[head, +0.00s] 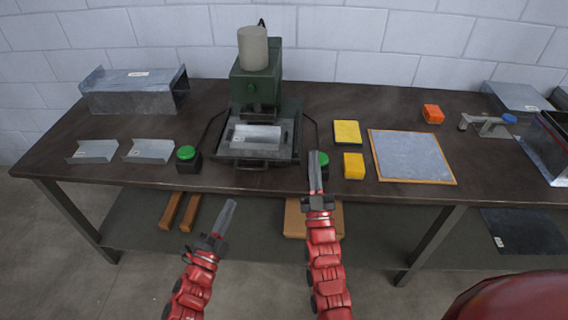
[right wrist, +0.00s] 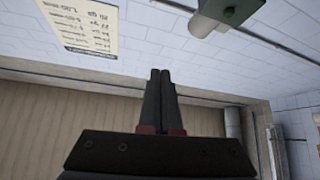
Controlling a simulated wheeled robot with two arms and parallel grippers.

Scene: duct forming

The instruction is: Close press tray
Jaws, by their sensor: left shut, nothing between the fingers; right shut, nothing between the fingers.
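The green press (head: 254,85) stands at the back middle of the dark workbench. Its tray (head: 228,154) shows at the front of its base, with a handle (head: 250,167) near the bench's front edge. A shiny sheet-metal piece (head: 256,137) lies on the tray. How far the tray is pulled out is hard to tell. My left gripper (head: 229,206) is shut and empty, in front of the bench and below the tray. My right gripper (head: 315,158) is shut and empty, right of the tray, and partly covers a green button. It also shows shut in the right wrist view (right wrist: 160,75).
A green button (head: 187,153) stands left of the tray, another (head: 323,158) right of it. Bent metal pieces (head: 148,151) and a duct (head: 135,90) lie left. Yellow blocks (head: 347,132), a metal sheet (head: 408,155) and an orange block (head: 433,114) lie right.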

